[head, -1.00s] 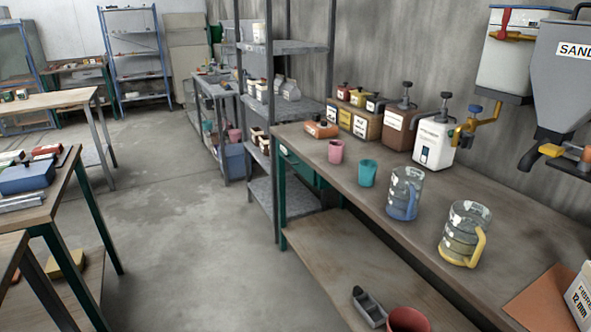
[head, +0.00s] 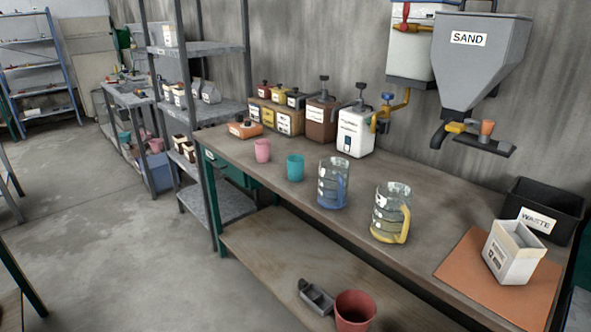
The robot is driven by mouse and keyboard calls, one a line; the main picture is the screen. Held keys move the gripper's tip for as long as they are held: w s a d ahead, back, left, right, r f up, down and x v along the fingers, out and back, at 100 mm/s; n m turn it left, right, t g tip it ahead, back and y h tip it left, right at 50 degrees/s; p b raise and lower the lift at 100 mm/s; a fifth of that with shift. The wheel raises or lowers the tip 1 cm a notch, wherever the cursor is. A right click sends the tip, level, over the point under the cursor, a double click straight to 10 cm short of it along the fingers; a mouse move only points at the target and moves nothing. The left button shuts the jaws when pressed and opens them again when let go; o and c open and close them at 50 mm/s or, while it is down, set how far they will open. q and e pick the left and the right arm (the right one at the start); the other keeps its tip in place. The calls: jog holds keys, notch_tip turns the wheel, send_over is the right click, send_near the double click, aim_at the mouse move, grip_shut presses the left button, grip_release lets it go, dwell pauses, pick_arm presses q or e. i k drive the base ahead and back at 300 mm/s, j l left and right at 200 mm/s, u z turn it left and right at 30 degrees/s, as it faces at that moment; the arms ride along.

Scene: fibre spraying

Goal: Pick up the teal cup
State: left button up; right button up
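The teal cup (head: 295,167) stands upright on the wooden workbench (head: 262,198), in the left half of its top. A pink cup (head: 262,150) stands to its left and a clear jug with a blue handle (head: 332,183) to its right, both apart from it. The teal cup is in plain view with nothing in front of it. Neither of my grippers shows in the head view.
A yellow-handled jug (head: 390,213), a white box (head: 512,250) on an orange mat (head: 462,268) and a black waste bin (head: 553,207) are further right. Canisters (head: 354,132) line the back. The sand hopper (head: 478,62) hangs above. The floor at left (head: 110,240) is clear.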

aim_at(294, 163)
jog(key=i+l+z, duration=0.1)
jog(key=i+z, duration=0.75)
jog(key=k, duration=0.1)
